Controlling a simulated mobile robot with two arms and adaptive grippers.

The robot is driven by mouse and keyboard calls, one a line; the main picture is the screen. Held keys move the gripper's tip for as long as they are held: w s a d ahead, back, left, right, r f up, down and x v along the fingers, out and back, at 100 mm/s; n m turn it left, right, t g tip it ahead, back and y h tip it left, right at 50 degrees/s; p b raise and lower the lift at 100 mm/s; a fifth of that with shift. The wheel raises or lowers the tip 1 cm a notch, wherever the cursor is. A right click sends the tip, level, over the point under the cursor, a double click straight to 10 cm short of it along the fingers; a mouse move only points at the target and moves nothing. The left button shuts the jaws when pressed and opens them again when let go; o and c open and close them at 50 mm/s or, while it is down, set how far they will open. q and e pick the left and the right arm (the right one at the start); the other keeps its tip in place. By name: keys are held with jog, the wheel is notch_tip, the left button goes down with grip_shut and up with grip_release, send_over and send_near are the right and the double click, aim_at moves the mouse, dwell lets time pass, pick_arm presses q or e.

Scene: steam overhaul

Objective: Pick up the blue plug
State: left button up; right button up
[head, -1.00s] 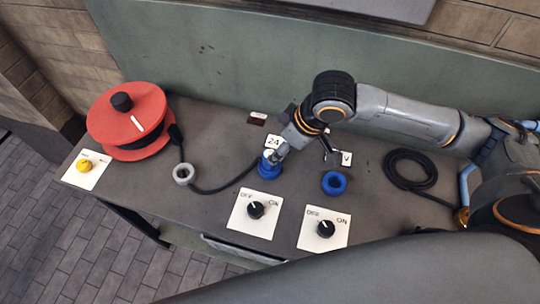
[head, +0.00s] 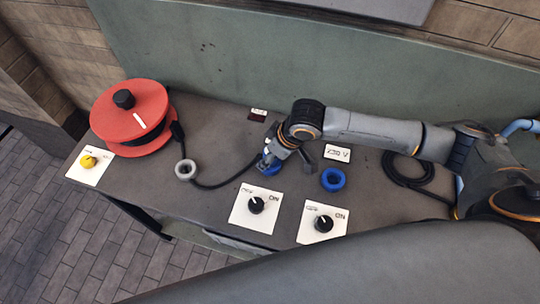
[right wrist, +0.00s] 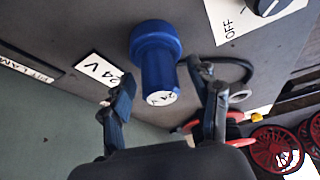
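The blue plug (right wrist: 157,68) stands up from the table panel in the right wrist view, with a white "24 V" mark on its end. In the head view the plug (head: 268,169) sits left of centre, mostly hidden by my right gripper (head: 273,153). In the right wrist view my right gripper (right wrist: 160,80) is open, one finger on either side of the plug's end, with gaps visible. I cannot tell exactly how deep the plug lies between the fingers. My left gripper is not in view.
An empty blue ring socket (head: 333,179) lies to the right, by a "230 V" label (head: 337,152). Two switch plates (head: 254,209) (head: 321,224) are in front. A grey ring (head: 186,170), black cable and red reel (head: 130,115) are left. A coiled black cable (head: 400,172) lies right.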

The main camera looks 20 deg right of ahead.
grip_shut()
jog(key=shift+r, duration=0.1)
jog(key=shift+w+r+b, duration=0.1)
jog(key=shift+r+b, duration=0.25)
jog(key=shift+r, duration=0.15)
jog(key=shift+s+a+r+b, duration=0.1)
jog(key=shift+r+b, duration=0.15)
jog(key=shift+r, duration=0.4)
jog(key=shift+s+a+r+b, duration=0.1)
jog(key=shift+r+b, duration=0.1)
jog(key=shift+r, duration=0.4)
jog(key=s+a+r+b, duration=0.1)
jog(key=s+a+r, duration=0.6)
jog(key=s+r, duration=0.2)
jog(key=s, duration=0.2)
jog(key=shift+s+r+b, duration=0.25)
jog(key=shift+s+b, duration=0.1)
jog(key=shift+b, duration=0.05)
